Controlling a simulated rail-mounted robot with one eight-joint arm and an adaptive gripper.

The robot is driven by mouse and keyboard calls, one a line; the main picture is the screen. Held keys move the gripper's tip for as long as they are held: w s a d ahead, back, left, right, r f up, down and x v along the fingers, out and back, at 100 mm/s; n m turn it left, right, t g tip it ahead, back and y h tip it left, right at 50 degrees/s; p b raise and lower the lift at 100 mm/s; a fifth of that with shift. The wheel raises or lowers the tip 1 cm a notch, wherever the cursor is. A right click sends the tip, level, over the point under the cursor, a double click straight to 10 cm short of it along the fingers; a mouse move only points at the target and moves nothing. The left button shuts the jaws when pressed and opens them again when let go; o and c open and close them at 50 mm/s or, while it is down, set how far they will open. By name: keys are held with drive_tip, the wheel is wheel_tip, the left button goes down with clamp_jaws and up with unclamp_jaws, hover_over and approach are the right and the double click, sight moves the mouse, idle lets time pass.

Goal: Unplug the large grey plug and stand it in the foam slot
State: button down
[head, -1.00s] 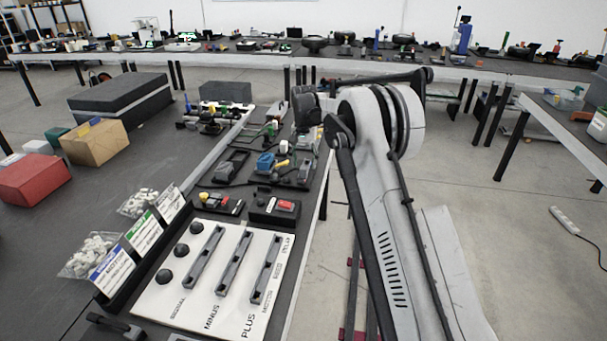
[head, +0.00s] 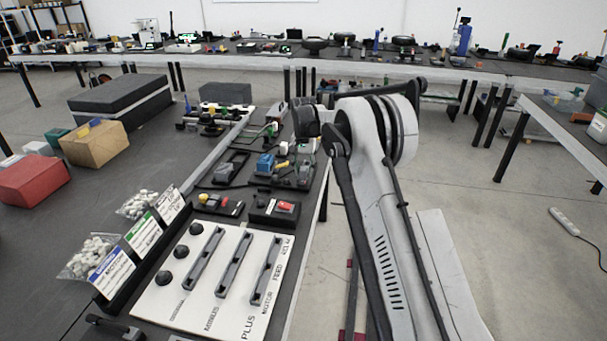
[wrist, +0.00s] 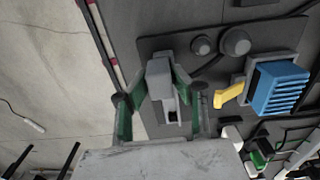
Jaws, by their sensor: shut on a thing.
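The large grey plug (wrist: 160,82) is a blocky grey piece between the green-padded fingers of my gripper (wrist: 156,100) in the wrist view. My gripper is shut on it, above a dark grey plate (wrist: 215,60). I cannot tell whether the plug is seated or free of its socket. I cannot make out the foam slot with certainty.
A blue ribbed block (wrist: 278,87) and a yellow lever (wrist: 232,90) lie right of the plug. They also show in the head view, where the blue block (head: 265,163) is on the dark bench. A white labelled panel (head: 205,300) is nearer. Open floor lies to the right.

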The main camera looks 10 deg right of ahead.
sight(303, 169)
drive_tip(key=shift+r, duration=0.5)
drive_tip(key=r, duration=0.3)
drive_tip(key=shift+s+a+r, duration=0.1)
drive_tip(key=shift+a+r, duration=0.15)
drive_tip(key=shift+r, duration=0.05)
drive_tip(key=s+a+r, duration=0.4)
drive_tip(key=a+r, duration=0.2)
drive_tip(key=a, duration=0.4)
drive_tip(key=shift+s+a+r, duration=0.15)
drive_tip(key=shift+s+r, duration=0.05)
drive_tip(key=shift+s, duration=0.05)
drive_tip(key=w+a+f+b, duration=0.2)
drive_tip(key=a+f, duration=0.2)
drive_tip(key=f, duration=0.1)
drive_tip(key=shift+f, duration=0.1)
drive_tip(key=shift+f+b, duration=1.25)
drive_tip(key=shift+f, duration=1.05)
